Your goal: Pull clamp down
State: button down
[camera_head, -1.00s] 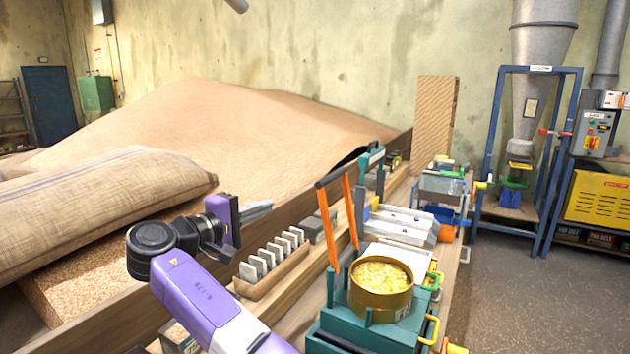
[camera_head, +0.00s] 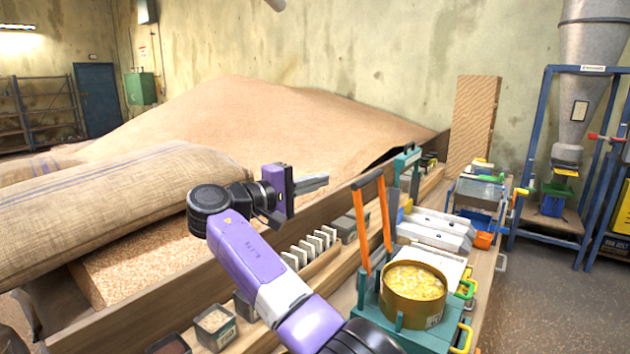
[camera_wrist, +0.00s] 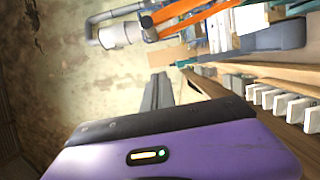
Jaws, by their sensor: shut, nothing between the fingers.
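An orange two-armed lever with a dark crossbar (camera_head: 367,179), which looks like the clamp, stands upright on a teal base (camera_head: 372,310). A round brass-coloured pan (camera_head: 412,308) of yellow grain sits on the base beside the lever. Orange bars, likely the same lever, also show at the top of the wrist view (camera_wrist: 190,8). My gripper (camera_head: 318,184) is shut and empty, left of the lever and apart from it, at about the height of its crossbar. Its grey fingers also show in the wrist view (camera_wrist: 155,92).
A row of pale upright blocks (camera_head: 310,247) stands on the wooden bench below my gripper. A teal-handled tool (camera_head: 405,160) and metal trays (camera_head: 435,232) lie beyond the lever. A burlap sack (camera_head: 130,205) and a grain heap (camera_head: 270,115) fill the left and back.

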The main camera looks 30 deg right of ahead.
jog(key=s+d+p, duration=0.3)
jog(key=d, duration=0.4)
jog(key=shift+d, duration=0.25)
jog(key=shift+s, duration=0.1)
jog(key=shift+d, duration=0.1)
